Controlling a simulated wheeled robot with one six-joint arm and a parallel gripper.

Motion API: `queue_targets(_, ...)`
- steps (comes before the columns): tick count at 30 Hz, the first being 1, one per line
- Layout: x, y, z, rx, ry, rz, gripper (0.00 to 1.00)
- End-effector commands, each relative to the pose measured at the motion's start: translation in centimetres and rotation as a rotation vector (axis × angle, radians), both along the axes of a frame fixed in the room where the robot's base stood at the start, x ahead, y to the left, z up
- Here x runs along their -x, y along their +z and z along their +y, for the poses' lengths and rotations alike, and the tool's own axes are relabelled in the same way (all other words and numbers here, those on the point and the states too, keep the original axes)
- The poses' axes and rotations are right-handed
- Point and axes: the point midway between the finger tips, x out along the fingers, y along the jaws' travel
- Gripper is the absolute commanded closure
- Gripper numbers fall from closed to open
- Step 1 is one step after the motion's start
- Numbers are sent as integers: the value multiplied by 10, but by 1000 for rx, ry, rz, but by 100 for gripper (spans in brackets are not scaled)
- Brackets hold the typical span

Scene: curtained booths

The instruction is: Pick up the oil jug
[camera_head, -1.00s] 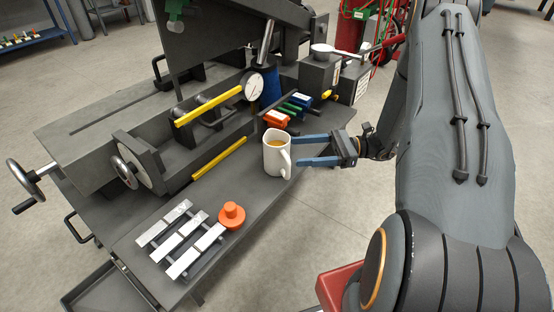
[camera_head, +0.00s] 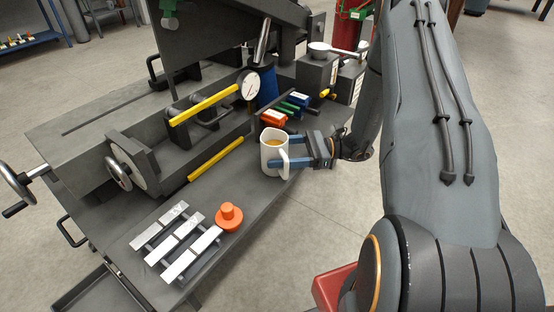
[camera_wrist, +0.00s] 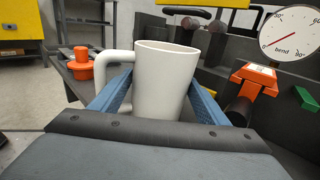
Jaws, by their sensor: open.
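The oil jug (camera_head: 270,156) is a white, mug-like jug with a handle and amber liquid inside. It stands upright on the grey bench ledge. My gripper (camera_head: 284,151) is open at the jug's right side, its blue fingers reaching it. In the wrist view the jug (camera_wrist: 163,85) stands between the two blue fingers of my gripper (camera_wrist: 160,92), with its handle on the left by the left finger. The far parts of the fingers are partly hidden by the jug. I cannot tell whether either finger touches it.
An orange knobbed piece (camera_head: 229,217) and a rack of metal bars (camera_head: 178,240) lie on the ledge in front. Orange, green and blue blocks (camera_head: 273,118) sit behind the jug. A dial gauge (camera_head: 249,86) and yellow bars (camera_head: 206,99) are on the machine at left.

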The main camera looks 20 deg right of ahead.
Motion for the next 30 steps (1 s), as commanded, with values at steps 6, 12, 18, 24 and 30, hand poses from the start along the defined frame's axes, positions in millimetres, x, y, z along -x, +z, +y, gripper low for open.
queue_targets(6,0,0,0,0,1,0,58)
queue_targets(12,0,1,0,-1,2,-1,80)
queue_targets(18,0,1,0,-1,2,-1,80)
queue_targets(24,0,5,0,-1,2,-1,80)
queue_targets(30,0,17,0,0,2,-3,80)
